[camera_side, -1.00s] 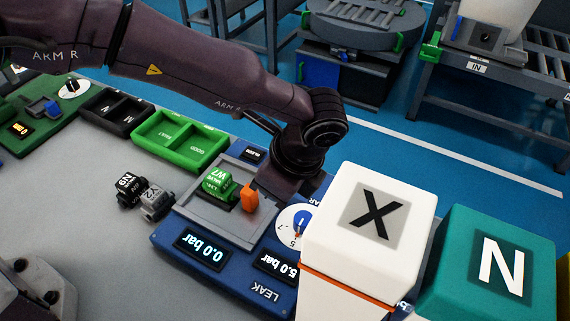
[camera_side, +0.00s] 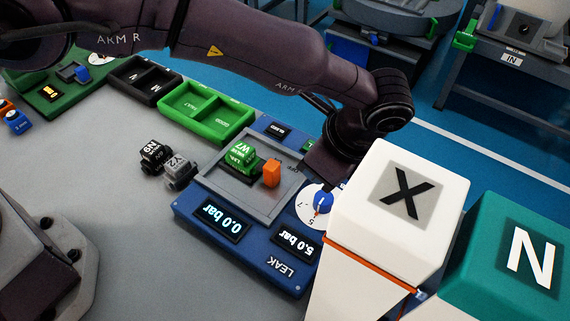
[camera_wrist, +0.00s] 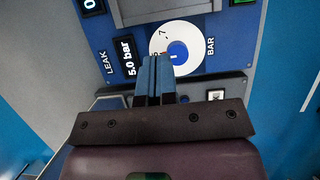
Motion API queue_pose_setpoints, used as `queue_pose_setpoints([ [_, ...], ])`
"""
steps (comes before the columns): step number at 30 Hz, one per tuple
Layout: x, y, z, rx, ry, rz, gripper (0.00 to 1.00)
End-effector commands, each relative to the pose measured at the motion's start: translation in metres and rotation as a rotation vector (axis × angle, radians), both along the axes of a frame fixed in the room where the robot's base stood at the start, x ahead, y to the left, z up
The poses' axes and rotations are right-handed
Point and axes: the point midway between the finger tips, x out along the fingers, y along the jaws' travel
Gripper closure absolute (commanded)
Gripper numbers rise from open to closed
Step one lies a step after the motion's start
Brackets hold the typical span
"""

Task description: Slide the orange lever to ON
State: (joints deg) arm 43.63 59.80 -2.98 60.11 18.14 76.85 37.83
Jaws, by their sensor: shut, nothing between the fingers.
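The orange lever (camera_side: 271,173) stands upright in a grey recessed frame (camera_side: 225,200) on the blue test panel (camera_side: 190,215), right beside a green block marked W7 (camera_side: 240,156). In the wrist view, my gripper (camera_wrist: 156,60) is shut and empty, its tips in front of the lower left edge of the white dial (camera_wrist: 190,48) with its blue knob (camera_wrist: 178,50). I cannot tell if they touch it. In the side view, my wrist is to the right of the lever, and the fingertips are not clearly visible. The lever is not in the wrist view.
A white block marked X (camera_side: 400,200) and a teal block marked N (camera_side: 510,250) stand at right, close to the panel. Two small cubes, black (camera_side: 153,153) and grey (camera_side: 179,171), lie left of it. Green (camera_side: 207,110) and black (camera_side: 143,80) trays stand behind.

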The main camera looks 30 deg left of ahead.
Motion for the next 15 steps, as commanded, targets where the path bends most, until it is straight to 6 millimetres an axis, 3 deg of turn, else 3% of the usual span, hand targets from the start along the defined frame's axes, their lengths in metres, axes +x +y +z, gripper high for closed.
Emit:
queue_pose_setpoints([
  [7,0.000,0.022,-0.050,0.003,0.001,0.003,1.00],
  [15,0.001,0.054,-0.046,0.000,-0.002,0.001,1.00],
])
